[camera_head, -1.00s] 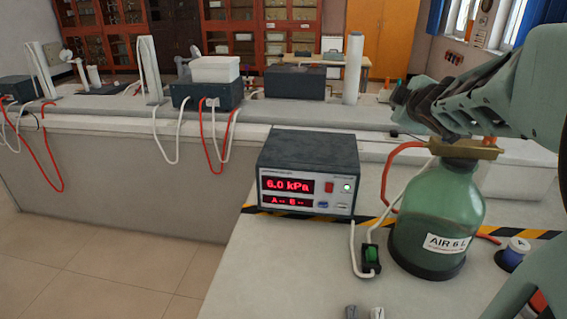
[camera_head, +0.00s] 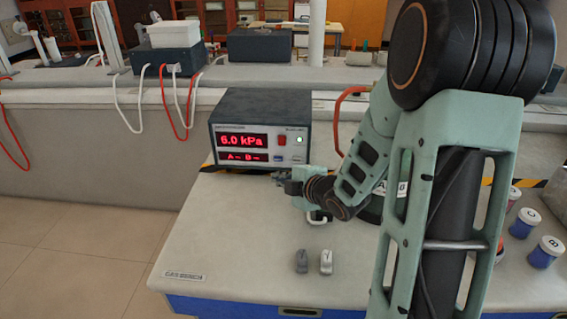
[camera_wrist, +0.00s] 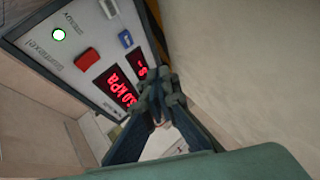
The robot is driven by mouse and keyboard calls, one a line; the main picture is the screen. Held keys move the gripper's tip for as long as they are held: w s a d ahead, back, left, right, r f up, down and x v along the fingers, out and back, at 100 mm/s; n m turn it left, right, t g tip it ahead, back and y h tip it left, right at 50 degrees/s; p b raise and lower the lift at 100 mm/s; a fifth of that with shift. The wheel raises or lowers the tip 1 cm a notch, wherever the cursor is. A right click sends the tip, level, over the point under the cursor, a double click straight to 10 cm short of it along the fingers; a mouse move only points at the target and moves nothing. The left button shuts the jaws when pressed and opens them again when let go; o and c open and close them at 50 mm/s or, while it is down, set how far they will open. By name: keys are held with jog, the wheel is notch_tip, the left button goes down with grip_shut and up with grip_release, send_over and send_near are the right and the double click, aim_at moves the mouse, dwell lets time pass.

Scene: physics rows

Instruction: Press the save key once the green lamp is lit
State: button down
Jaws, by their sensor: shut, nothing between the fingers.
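The meter (camera_head: 262,103) is a dark box with a pale front. Its red display (camera_head: 244,141) reads 6.0 kPa, with A and B dashes on the line below. The round lamp (camera_head: 299,139) glows white; in the wrist view the lamp (camera_wrist: 59,35) has a bright green rim. A blue key (camera_head: 279,158) and a pale key (camera_head: 299,158) sit low right on the front; the blue key also shows in the wrist view (camera_wrist: 125,38). I cannot read their labels. My gripper (camera_head: 281,177) is shut and empty, just before the front's lower edge; contact cannot be told.
A red switch (camera_head: 282,140) sits left of the lamp. My arm hides most of the green bottle on the right. Two small grey and white pieces (camera_head: 314,262) lie on the bench. Several blue jars (camera_head: 546,252) stand at right. The bench's left front is clear.

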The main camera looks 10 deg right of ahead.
aim_at(278, 159)
jog(key=shift+s+a+f+y, duration=0.3)
jog(key=shift+s+a+f, duration=0.4)
jog(key=shift+s+a, duration=0.1)
jog(key=shift+d, duration=0.1)
jog(key=w, duration=0.2)
jog(key=w+d+p, duration=0.1)
jog(key=w, duration=0.1)
jog(key=w+d, duration=0.1)
jog(key=w, duration=0.1)
jog(key=shift+w+p, duration=0.35)
jog(key=shift+p, duration=0.05)
jog(key=shift+w+d, duration=0.35)
jog(key=shift+w, duration=0.5)
jog(key=shift+w+d, duration=0.1)
jog(key=shift+w, duration=0.25)
